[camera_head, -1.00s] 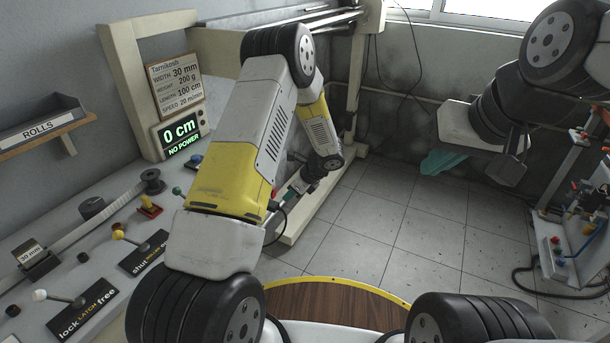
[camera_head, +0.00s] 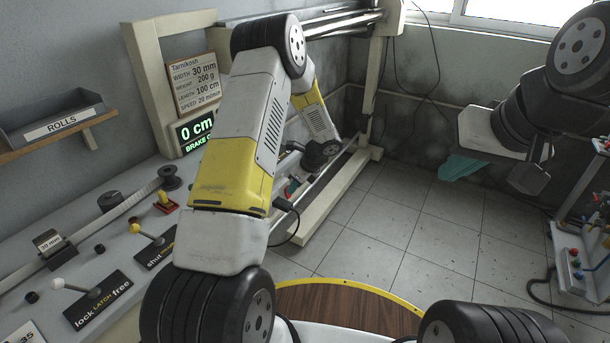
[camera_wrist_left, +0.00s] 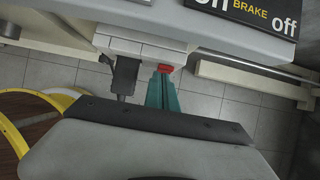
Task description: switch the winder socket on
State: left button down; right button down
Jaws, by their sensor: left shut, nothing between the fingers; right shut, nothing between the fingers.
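The winder socket is a white block (camera_wrist_left: 135,45) under the bench edge in the left wrist view. It carries a red rocker switch (camera_wrist_left: 166,69), and a black plug (camera_wrist_left: 125,75) sits in it to the left. My left gripper (camera_wrist_left: 163,82), with teal fingers, is shut and empty, its tips just at the red rocker; I cannot tell if they touch it. In the head view my left arm partly hides the socket area. The winder display (camera_head: 198,132) is lit green with "0 cm" and a partly covered "BRAKE O" line. My right gripper (camera_head: 461,167) is shut, far from the socket.
The bench (camera_head: 125,240) holds levers with "lock LATCH free" (camera_head: 103,300) and "shut" labels, and a black spool (camera_head: 169,178). A black cable hangs beside the socket.

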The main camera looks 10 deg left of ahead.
pick_arm(q)
jog(key=shift+r, duration=0.1)
jog(key=shift+r, duration=0.75)
jog(key=d+v, duration=0.1)
jog(key=v, duration=1)
jog(key=shift+s, duration=0.25)
jog(key=shift+d, duration=0.15)
